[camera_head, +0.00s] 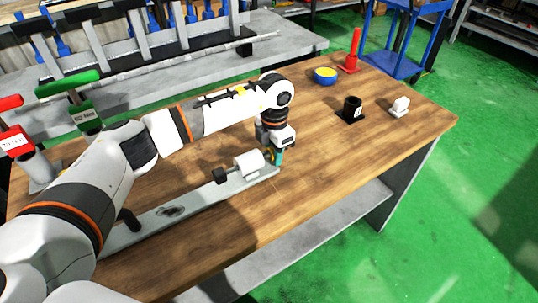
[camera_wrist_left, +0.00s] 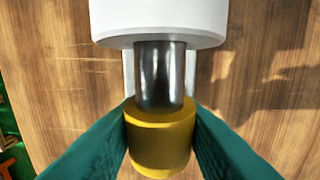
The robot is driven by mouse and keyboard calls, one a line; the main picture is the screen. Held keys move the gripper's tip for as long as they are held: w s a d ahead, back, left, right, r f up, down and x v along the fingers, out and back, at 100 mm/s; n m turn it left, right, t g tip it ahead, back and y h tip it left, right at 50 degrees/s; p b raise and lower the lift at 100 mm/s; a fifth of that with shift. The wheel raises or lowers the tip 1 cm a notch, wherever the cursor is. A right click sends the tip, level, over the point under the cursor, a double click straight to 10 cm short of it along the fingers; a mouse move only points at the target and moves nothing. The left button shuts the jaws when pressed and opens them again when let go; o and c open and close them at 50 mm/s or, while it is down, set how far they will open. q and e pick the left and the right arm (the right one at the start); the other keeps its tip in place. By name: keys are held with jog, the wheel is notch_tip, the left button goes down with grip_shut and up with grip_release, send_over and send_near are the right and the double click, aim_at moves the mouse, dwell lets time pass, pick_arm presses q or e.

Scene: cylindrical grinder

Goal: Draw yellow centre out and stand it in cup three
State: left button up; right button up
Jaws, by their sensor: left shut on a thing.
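The yellow centre (camera_wrist_left: 160,140) has a yellow collar and a shiny metal shank (camera_wrist_left: 160,75). The shank runs up to a white cylinder (camera_wrist_left: 158,18); whether its end is still inside is hidden. My left gripper (camera_wrist_left: 160,133) has its teal fingers shut on the yellow collar, one on each side. In the head view my left gripper (camera_head: 275,157) is at the right end of the white cylinder (camera_head: 248,164), on a long grey bar. A black cup (camera_head: 351,107) with a white label stands to the right; its mark is too small to read surely. My right gripper is not in view.
Green-handled (camera_head: 68,84) and red-handled (camera_head: 11,102) tools stand left. Wood between my gripper and the cup is clear.

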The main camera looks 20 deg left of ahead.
pick_arm(q)
jog(key=shift+w+d+f, duration=0.1)
jog(key=shift+w+d, duration=0.25)
jog(key=shift+w, duration=0.1)
grip_shut()
jog(key=shift+w+d+b, duration=1.1)
jog(key=shift+w+b, duration=0.2)
jog(key=shift+w, duration=0.15)
jog(key=shift+w+d+b, duration=1.1)
jog(key=shift+w+b, duration=0.15)
jog(key=shift+w, duration=0.15)
jog(key=shift+r, duration=0.2)
jog(key=shift+r+p, duration=1.9)
jog(key=shift+r, duration=1.05)
